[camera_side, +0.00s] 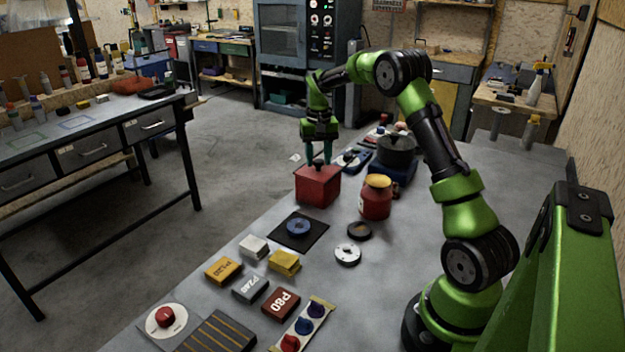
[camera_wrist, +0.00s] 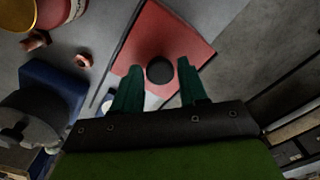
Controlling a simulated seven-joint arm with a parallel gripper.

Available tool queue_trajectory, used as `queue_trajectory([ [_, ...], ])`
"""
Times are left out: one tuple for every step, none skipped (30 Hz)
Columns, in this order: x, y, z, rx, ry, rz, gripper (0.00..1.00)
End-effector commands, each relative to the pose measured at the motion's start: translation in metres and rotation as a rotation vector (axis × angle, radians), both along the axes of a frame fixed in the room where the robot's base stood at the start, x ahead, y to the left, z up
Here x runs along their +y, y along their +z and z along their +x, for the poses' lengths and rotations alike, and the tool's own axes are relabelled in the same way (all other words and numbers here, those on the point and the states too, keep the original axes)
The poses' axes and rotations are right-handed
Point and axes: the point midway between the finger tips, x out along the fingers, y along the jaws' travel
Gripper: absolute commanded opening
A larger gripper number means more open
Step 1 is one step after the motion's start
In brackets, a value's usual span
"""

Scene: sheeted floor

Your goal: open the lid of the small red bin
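The small red bin (camera_side: 318,188) stands near the table's far left edge in the side view. Its lid (camera_wrist: 183,30) is down on the bin, with a round black knob (camera_wrist: 160,70) on top. My gripper (camera_side: 319,163) is right above the lid, pointing down. In the wrist view my gripper (camera_wrist: 156,72) has its two green fingers apart, one on each side of the knob, with a gap visible between them and it. Whether the fingertips are level with the knob is hard to tell.
A red jar with a yellow top (camera_side: 376,196) stands right of the bin. A dark pot (camera_side: 397,151) on a blue base is behind it. A black mat with a blue disc (camera_side: 298,229) lies in front. The table's edge runs close on the left.

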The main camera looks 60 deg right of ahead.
Motion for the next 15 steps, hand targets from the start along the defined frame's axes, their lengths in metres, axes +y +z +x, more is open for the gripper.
queue_trajectory([
  [-0.0001, 0.0002, 0.0001, 0.0, 0.0, 0.0, 0.34],
  [-0.0001, 0.0002, 0.0001, 0.0, 0.0, 0.0, 0.3],
  [-0.0001, 0.0002, 0.0001, 0.0, 0.0, 0.0, 0.24],
  [-0.0001, 0.0002, 0.0001, 0.0, 0.0, 0.0, 0.19],
  [-0.0001, 0.0003, 0.0001, 0.0, 0.0, 0.0, 0.15],
  [-0.0001, 0.0003, 0.0001, 0.0, 0.0, 0.0, 0.08],
  [-0.0001, 0.0003, 0.0, 0.0, 0.0, 0.0, 0.04],
  [-0.0001, 0.0004, 0.0, 0.0, 0.0, 0.0, 0.0],
  [-0.0001, 0.0004, 0.0, 0.0, 0.0, 0.0, 0.0],
  [-0.0001, 0.0004, 0.0, 0.0, 0.0, 0.0, 0.0],
  [-0.0001, 0.0004, 0.0, 0.0, 0.0, 0.0, 0.0],
  [-0.0001, 0.0005, 0.0, 0.0, 0.0, 0.0, 0.0],
  [-0.0003, 0.0005, 0.0, 0.0, 0.0, 0.0, 0.0],
  [-0.001, 0.0005, 0.0, 0.0, 0.0, 0.0, 0.0],
  [-0.0034, 0.0005, 0.0001, 0.0, -0.001, -0.001, 0.0],
])
